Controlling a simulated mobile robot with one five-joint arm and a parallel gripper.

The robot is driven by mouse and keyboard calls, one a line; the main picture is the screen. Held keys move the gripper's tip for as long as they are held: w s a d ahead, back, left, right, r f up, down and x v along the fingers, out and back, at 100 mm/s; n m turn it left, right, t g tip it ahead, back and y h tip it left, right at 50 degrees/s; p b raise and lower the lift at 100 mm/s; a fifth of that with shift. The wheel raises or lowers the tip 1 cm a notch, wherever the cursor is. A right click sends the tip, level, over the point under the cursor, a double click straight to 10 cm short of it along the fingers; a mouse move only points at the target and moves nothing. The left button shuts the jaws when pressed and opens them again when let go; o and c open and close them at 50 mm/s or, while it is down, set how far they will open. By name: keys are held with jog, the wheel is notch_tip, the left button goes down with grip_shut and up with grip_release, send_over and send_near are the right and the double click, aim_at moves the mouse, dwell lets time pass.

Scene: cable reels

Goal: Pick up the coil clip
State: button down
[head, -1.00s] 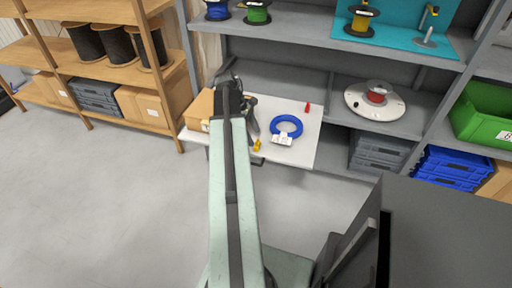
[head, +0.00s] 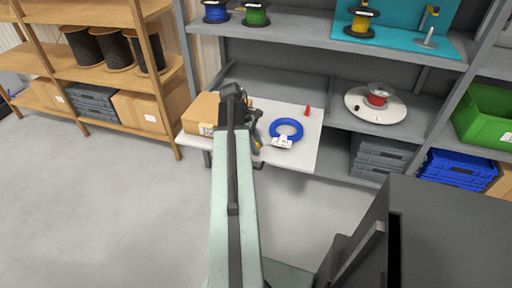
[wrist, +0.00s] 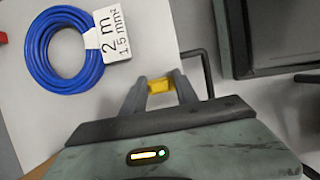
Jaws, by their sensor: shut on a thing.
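The coil clip (wrist: 158,86) is a small yellow piece between my fingertips in the wrist view. My gripper (wrist: 159,81) is shut on it, with one dark finger on each side. The clip is close to the table's front edge; I cannot tell whether it still touches the top. In the head view my arm and gripper (head: 256,143) largely hide the clip. A blue cable coil (head: 286,130) lies on the white table (head: 303,153), apart from the gripper. Its white tag, reading "2 m 1.5 mm²" (wrist: 113,33), lies up and left of the fingers in the wrist view.
A cardboard box (head: 202,112) stands on the table's left side. A small red item (head: 307,111) lies beyond the coil. The grey shelf behind holds a white turntable with a red reel (head: 377,96). Open floor (head: 110,210) lies to the left.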

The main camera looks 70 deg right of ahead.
aim_at(257, 144)
notch_tip(257, 144, up, 10)
jog(key=p, duration=1)
jog(key=shift+r, duration=0.15)
jog(key=c, duration=1.7)
grip_release()
jog(key=shift+f, duration=0.2)
jog(key=c, duration=0.5)
